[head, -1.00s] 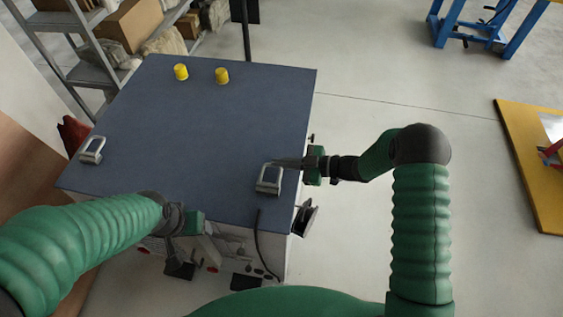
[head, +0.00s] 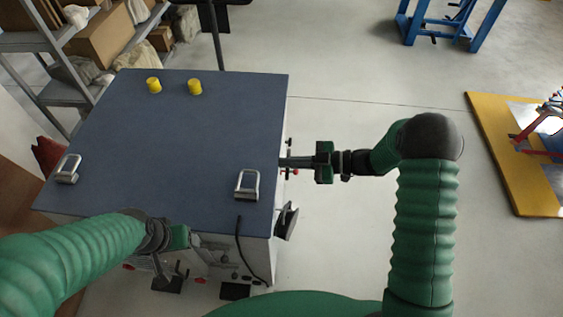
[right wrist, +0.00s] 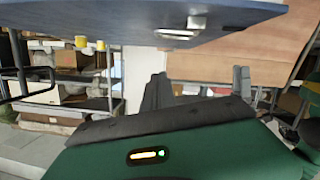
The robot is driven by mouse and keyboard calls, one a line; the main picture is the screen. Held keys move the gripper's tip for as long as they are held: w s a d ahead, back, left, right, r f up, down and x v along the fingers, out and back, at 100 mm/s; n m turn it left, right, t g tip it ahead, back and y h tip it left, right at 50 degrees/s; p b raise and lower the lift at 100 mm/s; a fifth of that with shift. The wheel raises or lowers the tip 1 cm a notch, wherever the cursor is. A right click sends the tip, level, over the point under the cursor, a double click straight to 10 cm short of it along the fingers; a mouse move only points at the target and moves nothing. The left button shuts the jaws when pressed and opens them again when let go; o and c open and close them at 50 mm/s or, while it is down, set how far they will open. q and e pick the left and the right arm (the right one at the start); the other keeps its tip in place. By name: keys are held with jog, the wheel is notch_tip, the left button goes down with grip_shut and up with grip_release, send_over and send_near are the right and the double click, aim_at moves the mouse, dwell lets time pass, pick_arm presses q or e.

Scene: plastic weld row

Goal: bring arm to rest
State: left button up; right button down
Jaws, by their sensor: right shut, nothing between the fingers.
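My right gripper (head: 288,162) is shut and empty, beside the right edge of the blue-topped cabinet (head: 165,150) in the head view. In the right wrist view the cabinet top's blue edge (right wrist: 120,22) runs across the upper part, above my gripper's dark fingers. My left arm reaches in from the lower left, in front of the cabinet's near side. My left gripper (head: 170,278) points down there, and its fingers are too unclear to judge.
Two metal handles stand on the cabinet top, one at the left (head: 67,169) and one at the right (head: 247,185). Two yellow caps (head: 154,85) (head: 195,87) sit at its far edge. A black knob (head: 287,221) juts from its right side.

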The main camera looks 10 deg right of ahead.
jog(key=w+d+r+m+t+h, duration=0.3)
jog(key=w+d+m+t+h, duration=0.25)
jog(key=d+m+h, duration=0.45)
jog(key=s+f+m+g+h, duration=0.1)
jog(key=s+m+g+h, duration=0.1)
jog(key=s, duration=1)
jog(key=s+f+m+g+h, duration=0.2)
jog(key=s+m+g, duration=0.3)
jog(key=s, duration=0.7)
jog(key=shift+f+m+g+h, duration=0.25)
jog(key=shift+m+g+h, duration=0.05)
jog(key=shift+g, duration=0.15)
jog(key=shift+a, duration=0.2)
jog(key=shift+s+a, duration=0.1)
jog(key=shift+a, duration=0.05)
